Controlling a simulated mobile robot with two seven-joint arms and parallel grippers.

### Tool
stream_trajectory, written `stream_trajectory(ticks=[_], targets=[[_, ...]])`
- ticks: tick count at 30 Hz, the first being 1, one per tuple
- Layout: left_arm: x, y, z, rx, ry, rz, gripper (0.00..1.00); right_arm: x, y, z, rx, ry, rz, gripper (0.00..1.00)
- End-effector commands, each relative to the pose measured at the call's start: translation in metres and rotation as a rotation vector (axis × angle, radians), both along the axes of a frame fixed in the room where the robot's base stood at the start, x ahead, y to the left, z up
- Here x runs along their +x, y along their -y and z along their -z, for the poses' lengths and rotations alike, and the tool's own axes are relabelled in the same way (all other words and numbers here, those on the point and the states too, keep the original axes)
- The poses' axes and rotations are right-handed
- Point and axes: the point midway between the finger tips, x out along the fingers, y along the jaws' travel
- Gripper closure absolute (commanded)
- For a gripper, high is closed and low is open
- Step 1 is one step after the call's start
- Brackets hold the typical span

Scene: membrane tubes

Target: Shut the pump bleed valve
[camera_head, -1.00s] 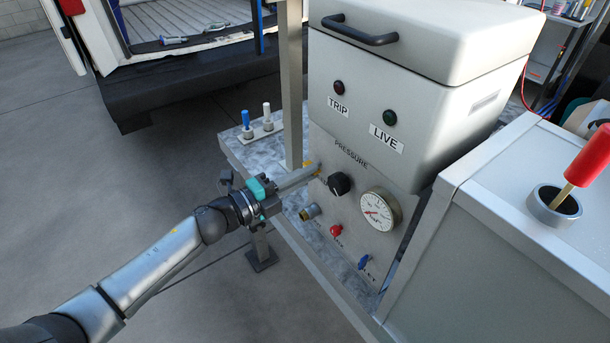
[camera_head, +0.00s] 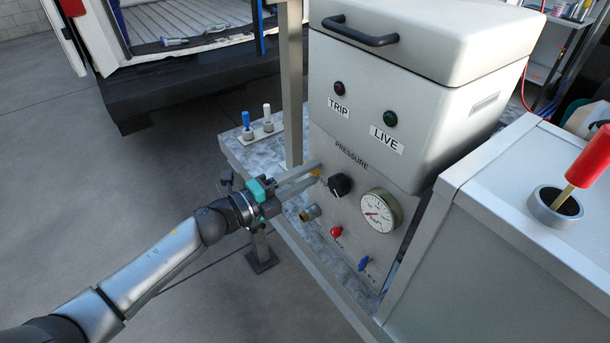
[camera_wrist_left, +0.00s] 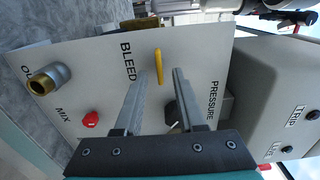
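The bleed valve's yellow lever (camera_wrist_left: 159,66) stands out beside the BLEED label on the pump's front panel (camera_wrist_left: 215,70) in the wrist view. In the head view only a bit of the yellow lever (camera_head: 315,172) shows at my fingertips. My left gripper (camera_wrist_left: 158,76) is open. Its two fingers point at the panel, one on each side of the lever, with a gap visible on both sides. In the head view the left gripper (camera_head: 317,174) reaches the panel's left edge. The valve's body is mostly hidden there. My right gripper is not in view.
A black PRESSURE knob (camera_head: 340,185), a gauge (camera_head: 380,211), a red MIX button (camera_head: 336,232), a blue valve (camera_head: 364,263) and a brass outlet (camera_head: 310,213) crowd the panel. A metal post (camera_head: 291,90) stands close behind my gripper. Floor at left is free.

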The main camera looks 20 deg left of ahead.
Motion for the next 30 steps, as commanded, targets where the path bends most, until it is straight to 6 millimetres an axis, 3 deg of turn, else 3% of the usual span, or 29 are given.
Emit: stream_trajectory(ticks=[8, 30], targets=[[-0.011, -0.009, 0.001, 0.0, -0.003, 0.0, 0.61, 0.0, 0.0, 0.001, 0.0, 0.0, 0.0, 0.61], [-0.101, -0.078, 0.001, 0.0, -0.004, 0.0, 0.61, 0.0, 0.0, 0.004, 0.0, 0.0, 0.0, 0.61]])
